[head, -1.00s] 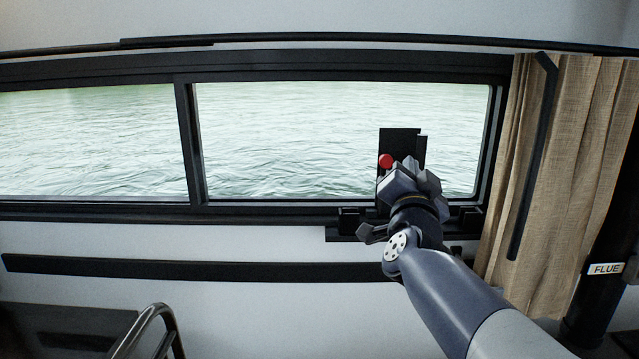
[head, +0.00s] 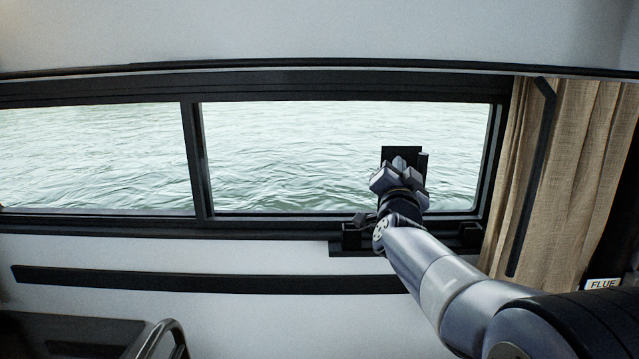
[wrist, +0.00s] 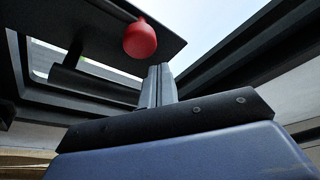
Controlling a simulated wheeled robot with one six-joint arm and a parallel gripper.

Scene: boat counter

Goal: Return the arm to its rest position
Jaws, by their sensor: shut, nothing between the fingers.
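My gripper (head: 400,168) is in front of the lower right of the window in the head view, at the end of my raised arm. Its fingers are together and hold nothing; they also show in the wrist view (wrist: 158,86). A dark upright plate (head: 401,152) stands just behind the gripper, by the window. A round red knob (wrist: 140,38) shows close to the fingertips in the wrist view, in front of a dark panel (wrist: 95,28). I cannot tell whether the fingers touch it. The knob is hidden in the head view.
Dark brackets (head: 351,237) sit below the window near my arm. A tan curtain (head: 551,180) hangs to the right, beside a dark flue with a label (head: 603,284). A dark rail (head: 200,280) runs along the wall. A curved metal bar (head: 154,340) stands at the lower left.

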